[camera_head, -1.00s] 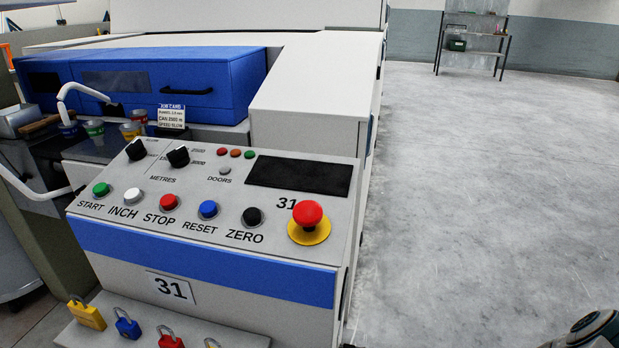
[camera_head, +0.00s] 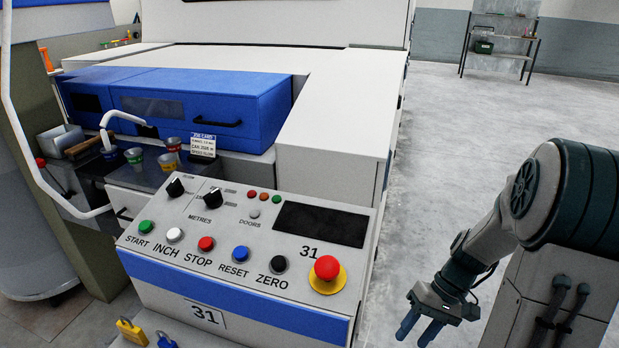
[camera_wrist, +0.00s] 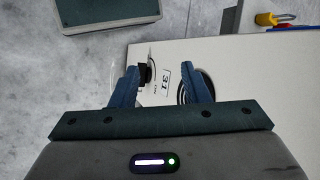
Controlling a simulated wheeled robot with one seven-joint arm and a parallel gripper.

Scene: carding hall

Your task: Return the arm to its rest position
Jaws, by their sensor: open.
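My gripper (camera_head: 420,331) hangs at the lower right of the head view, to the right of the control panel (camera_head: 362,262) of machine 31. It points downward, its two blue fingers apart with nothing between them. In the wrist view my gripper (camera_wrist: 160,88) also shows open and empty.
The panel carries a red emergency stop (camera_head: 327,268) on a yellow base, coloured buttons and two knobs. Padlocks (camera_head: 131,331) sit below it. A blue cover (camera_head: 185,105) and small cans stand behind. Grey floor (camera_head: 450,130) is open to the right, with a shelf (camera_head: 500,45) far back.

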